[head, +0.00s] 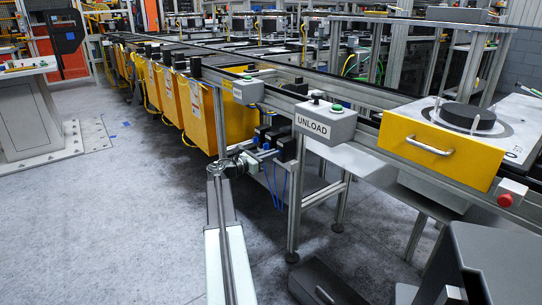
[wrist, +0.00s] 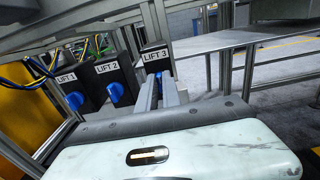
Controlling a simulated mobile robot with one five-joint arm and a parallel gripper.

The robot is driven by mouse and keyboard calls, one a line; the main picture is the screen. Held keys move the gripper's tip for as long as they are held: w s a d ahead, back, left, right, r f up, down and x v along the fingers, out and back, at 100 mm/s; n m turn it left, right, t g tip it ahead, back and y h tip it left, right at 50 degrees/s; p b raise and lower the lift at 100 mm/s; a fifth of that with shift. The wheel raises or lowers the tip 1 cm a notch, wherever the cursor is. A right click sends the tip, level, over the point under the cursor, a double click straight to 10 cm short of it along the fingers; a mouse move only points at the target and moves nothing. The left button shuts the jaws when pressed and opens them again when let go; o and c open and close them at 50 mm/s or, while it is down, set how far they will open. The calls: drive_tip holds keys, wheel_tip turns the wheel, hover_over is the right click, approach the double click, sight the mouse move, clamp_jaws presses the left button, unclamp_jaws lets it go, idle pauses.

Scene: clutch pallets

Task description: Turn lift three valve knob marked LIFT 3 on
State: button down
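In the wrist view the black LIFT 3 valve box (wrist: 155,57) carries a white label. Its blue knob (wrist: 160,76) is mostly hidden behind my gripper (wrist: 160,88). The two grey fingers point at this knob with a narrow gap between them. I cannot tell whether they touch or grip it, and its turn angle is hidden. The blue LIFT 2 knob (wrist: 118,93) and LIFT 1 knob (wrist: 74,101) show to the left, clear of the fingers. In the head view my gripper (head: 268,156) is at the right-hand end of the row of black valve boxes (head: 286,149).
A grey UNLOAD button box (head: 325,122) and the conveyor frame stand above and right of the valves. A metal leg (head: 295,205) is close to my gripper. A yellow drawer (head: 438,147) is farther right. Yellow bins (head: 200,115) line the left; open floor (head: 120,220) lies further left.

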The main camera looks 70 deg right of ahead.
idle(0.3)
drive_tip(key=shift+m, duration=0.4)
drive_tip(key=m, duration=1.6)
drive_tip(key=shift+s+a+f+m+b, duration=0.15)
drive_tip(key=shift+f+m+b, duration=0.15)
drive_tip(key=shift+m+b, duration=0.1)
